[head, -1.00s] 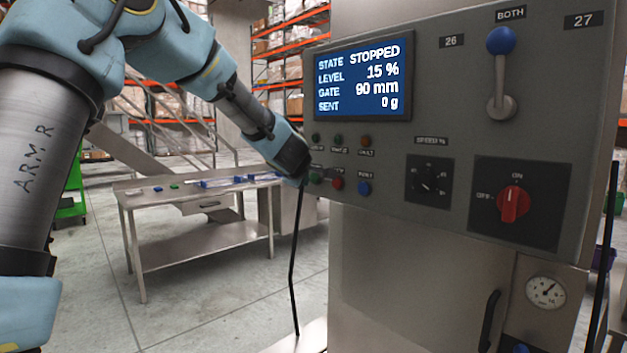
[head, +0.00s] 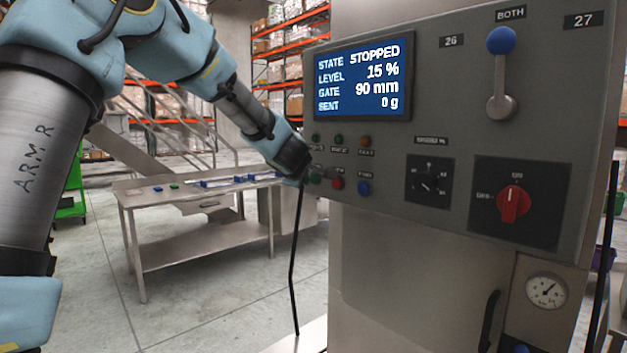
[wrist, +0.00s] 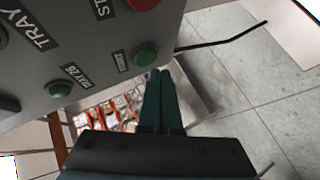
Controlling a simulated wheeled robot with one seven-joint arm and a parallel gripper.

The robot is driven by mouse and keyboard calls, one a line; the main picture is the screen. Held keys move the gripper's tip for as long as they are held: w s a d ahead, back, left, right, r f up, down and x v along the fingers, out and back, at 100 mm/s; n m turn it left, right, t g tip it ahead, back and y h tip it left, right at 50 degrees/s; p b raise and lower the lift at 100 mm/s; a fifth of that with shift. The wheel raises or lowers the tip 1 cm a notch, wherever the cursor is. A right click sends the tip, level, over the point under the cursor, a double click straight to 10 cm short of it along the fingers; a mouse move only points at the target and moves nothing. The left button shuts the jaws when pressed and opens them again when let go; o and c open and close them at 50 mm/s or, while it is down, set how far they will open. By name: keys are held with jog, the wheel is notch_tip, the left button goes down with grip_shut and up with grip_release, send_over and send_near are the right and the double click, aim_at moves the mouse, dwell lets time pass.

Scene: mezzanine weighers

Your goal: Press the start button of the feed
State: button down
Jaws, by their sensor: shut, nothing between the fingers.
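The control panel (head: 440,130) has a lower row with a green button (head: 315,178), a red button (head: 337,183) and a blue button (head: 363,188). In the wrist view the green button (wrist: 145,55) is beside a small label and close to the red button (wrist: 143,3). My gripper (wrist: 160,73) is shut and empty, its green fingertips just below and right of the green button. Whether they touch it I cannot tell. In the head view the fingers are mostly hidden at the panel's left edge. The screen (head: 363,80) reads STATE STOPPED, LEVEL 15 %, GATE 90 mm, SENT 0 g.
Small lamps (head: 338,140) sit above the buttons. A black speed knob (head: 428,182), a red rotary switch (head: 513,204) and a blue-knobbed lever (head: 501,42) are farther right. A black cable (head: 294,265) hangs by the panel's left edge. A steel table (head: 200,240) stands behind.

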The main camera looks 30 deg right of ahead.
jog(key=shift+d, duration=0.15)
jog(key=shift+w+d+p, duration=0.1)
jog(key=shift+d+p, duration=0.2)
jog(key=shift+p, duration=0.05)
jog(key=shift+d+p, duration=0.3)
jog(key=shift+d, duration=0.1)
dwell(0.8)
jog(key=shift+a, duration=0.1)
dwell(0.4)
jog(key=shift+a+b, duration=0.55)
jog(key=shift+a, duration=0.15)
jog(key=a+b, duration=0.1)
jog(key=a, duration=0.1)
jog(key=s+a+b, duration=0.1)
jog(key=a+b, duration=0.1)
jog(key=a, duration=0.1)
jog(key=shift+s, duration=0.1)
